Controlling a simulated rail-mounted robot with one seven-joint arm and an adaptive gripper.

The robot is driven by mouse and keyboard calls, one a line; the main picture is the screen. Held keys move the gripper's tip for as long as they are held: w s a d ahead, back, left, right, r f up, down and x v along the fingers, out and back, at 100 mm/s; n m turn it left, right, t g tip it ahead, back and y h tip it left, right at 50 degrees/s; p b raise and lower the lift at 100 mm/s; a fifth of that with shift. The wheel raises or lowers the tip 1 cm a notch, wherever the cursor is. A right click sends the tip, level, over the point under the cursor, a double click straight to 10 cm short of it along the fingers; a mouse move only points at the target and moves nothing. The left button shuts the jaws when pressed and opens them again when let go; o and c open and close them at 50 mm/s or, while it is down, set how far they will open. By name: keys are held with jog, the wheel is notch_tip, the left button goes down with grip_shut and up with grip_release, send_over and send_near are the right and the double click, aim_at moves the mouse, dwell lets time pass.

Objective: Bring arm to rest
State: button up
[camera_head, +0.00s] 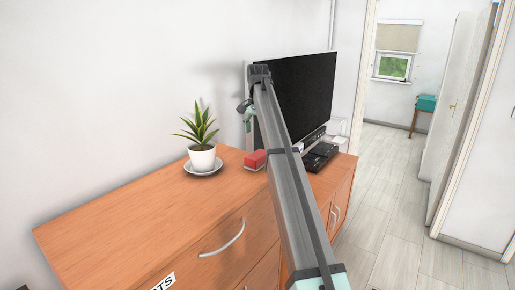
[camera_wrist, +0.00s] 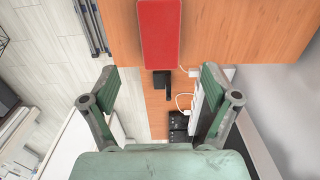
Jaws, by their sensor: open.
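My arm reaches out over the wooden dresser in the head view. My gripper (camera_head: 247,108) is at its far end, in front of the television and mostly hidden behind the arm. In the wrist view my gripper (camera_wrist: 158,82) has its two green-grey fingers spread wide apart, with nothing held between them. A red box (camera_head: 255,159) lies on the dresser top below the gripper, and it also shows in the wrist view (camera_wrist: 160,35), beyond the fingertips and apart from them.
The wooden dresser (camera_head: 120,228) stands along the wall. A potted plant (camera_head: 201,152) on a saucer stands left of the red box. A television (camera_head: 305,92) and black devices (camera_head: 318,158) are behind the arm. Open floor (camera_head: 395,200) lies right, by a doorway.

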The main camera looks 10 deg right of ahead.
jog(key=shift+r, duration=0.6)
